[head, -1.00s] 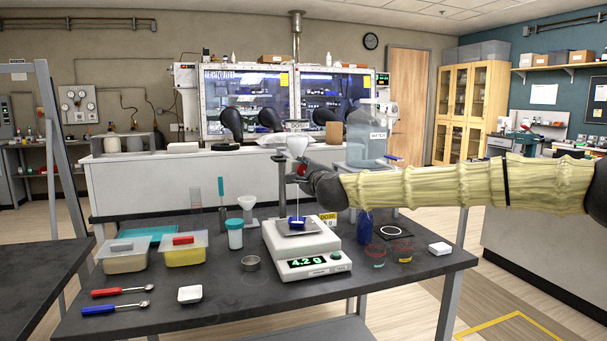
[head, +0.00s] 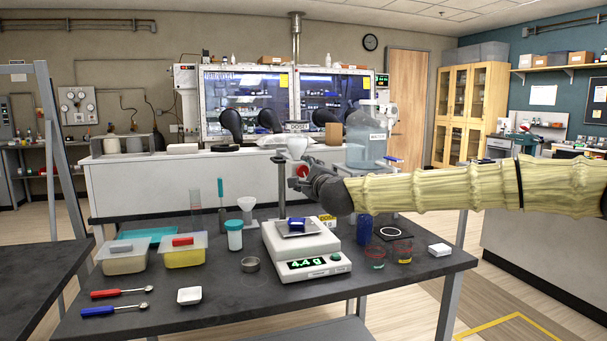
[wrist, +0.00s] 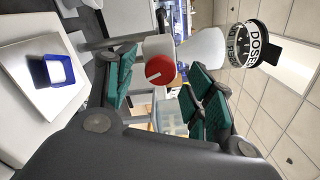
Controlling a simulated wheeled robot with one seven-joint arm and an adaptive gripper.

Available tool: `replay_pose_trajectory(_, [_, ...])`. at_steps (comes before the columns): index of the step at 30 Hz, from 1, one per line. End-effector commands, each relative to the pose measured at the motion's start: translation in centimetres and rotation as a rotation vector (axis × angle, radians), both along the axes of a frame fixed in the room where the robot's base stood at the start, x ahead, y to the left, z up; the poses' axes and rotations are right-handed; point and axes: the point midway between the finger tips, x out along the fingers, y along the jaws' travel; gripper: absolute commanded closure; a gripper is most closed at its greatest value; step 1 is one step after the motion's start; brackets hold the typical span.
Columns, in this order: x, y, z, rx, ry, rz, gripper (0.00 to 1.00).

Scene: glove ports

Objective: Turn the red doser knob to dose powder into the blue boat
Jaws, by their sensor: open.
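The red doser knob (wrist: 160,70) shows its round face and a pale mark in the wrist view, between my gripper's spread fingers. My gripper (head: 298,177) is open; its green-padded fingers (wrist: 155,90) stand on either side of the knob, with no clear contact. The white doser (head: 297,146) stands above the balance, its labelled top (wrist: 253,45) visible in the wrist view. The blue boat (head: 296,224) sits on the balance pan (head: 311,232) below; it also shows in the wrist view (wrist: 58,70). The balance (head: 300,262) reads 4.4 g.
Left on the bench are two lidded tubs (head: 125,262), a red-handled spoon (head: 120,292), a blue-handled spoon (head: 115,309) and a white dish (head: 190,295). A blue cylinder (head: 364,230) and small glass dishes (head: 402,252) stand right of the balance.

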Motion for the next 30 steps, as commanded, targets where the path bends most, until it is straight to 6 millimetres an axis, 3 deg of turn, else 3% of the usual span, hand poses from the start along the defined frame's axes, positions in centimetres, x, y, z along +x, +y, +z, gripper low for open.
replay_pose_trajectory(9, [-5.6,-1.9,0.1,0.001,0.000,0.001,0.46])
replay_pose_trajectory(15, [-8.1,-2.7,0.1,0.001,-0.001,0.000,0.46])
replay_pose_trajectory(30, [-9.2,-3.0,0.0,0.001,0.001,0.000,0.46])
